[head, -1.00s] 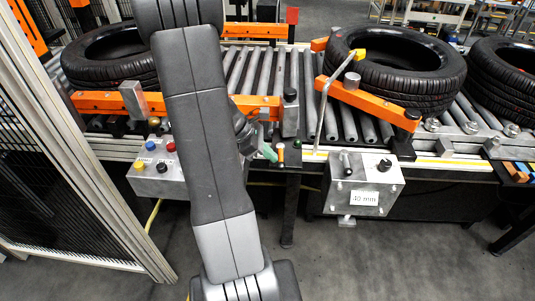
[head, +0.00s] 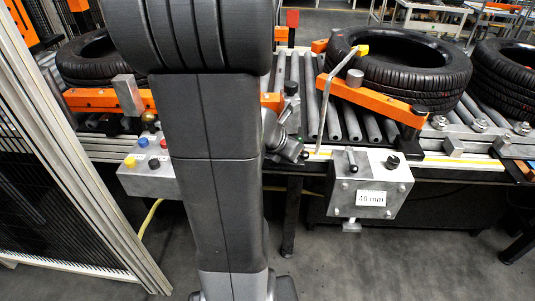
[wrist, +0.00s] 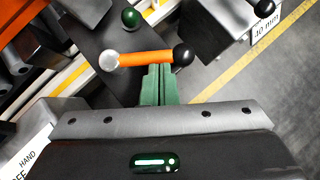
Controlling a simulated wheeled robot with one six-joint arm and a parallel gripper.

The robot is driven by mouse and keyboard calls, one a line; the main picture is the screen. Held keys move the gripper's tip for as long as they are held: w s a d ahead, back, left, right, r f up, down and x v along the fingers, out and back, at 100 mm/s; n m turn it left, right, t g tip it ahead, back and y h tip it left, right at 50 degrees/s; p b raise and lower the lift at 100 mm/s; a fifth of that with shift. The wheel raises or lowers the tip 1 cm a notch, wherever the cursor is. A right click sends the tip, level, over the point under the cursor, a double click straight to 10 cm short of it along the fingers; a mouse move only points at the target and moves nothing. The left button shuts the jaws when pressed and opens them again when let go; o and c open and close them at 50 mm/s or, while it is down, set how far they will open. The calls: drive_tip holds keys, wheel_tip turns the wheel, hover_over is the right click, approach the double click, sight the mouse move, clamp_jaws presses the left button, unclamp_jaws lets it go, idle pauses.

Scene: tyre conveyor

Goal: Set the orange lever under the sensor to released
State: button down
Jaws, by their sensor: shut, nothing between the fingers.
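The orange lever (wrist: 147,58) shows in the wrist view as a short bar, with a silver round end at left and a black ball at right. My gripper (wrist: 159,69) has green fingers, shut together and empty. Their tips are at the lever's near side, close to the black ball; I cannot tell whether they touch it. In the head view my arm hides the fingers and most or all of the lever. A bent metal rod with a yellow tip (head: 361,50), possibly the sensor, stands over the conveyor beside a tyre (head: 415,65).
A grey box (head: 368,180) labelled 40 mm with a black knob hangs at the conveyor's front; it is also in the wrist view (wrist: 215,30). A button box (head: 148,178) and mesh fence (head: 60,170) stand left.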

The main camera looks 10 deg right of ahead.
drive_tip(key=shift+w+d+n+t+y, duration=0.1)
drive_tip(key=shift+d+n+t+y, duration=0.3)
drive_tip(key=shift+d+n+y, duration=0.45)
drive_tip(key=shift+w+n+h, duration=0.15)
drive_tip(key=shift+n+h, duration=0.1)
drive_tip(key=shift+d+b, duration=0.15)
drive_tip(key=shift+b, duration=0.15)
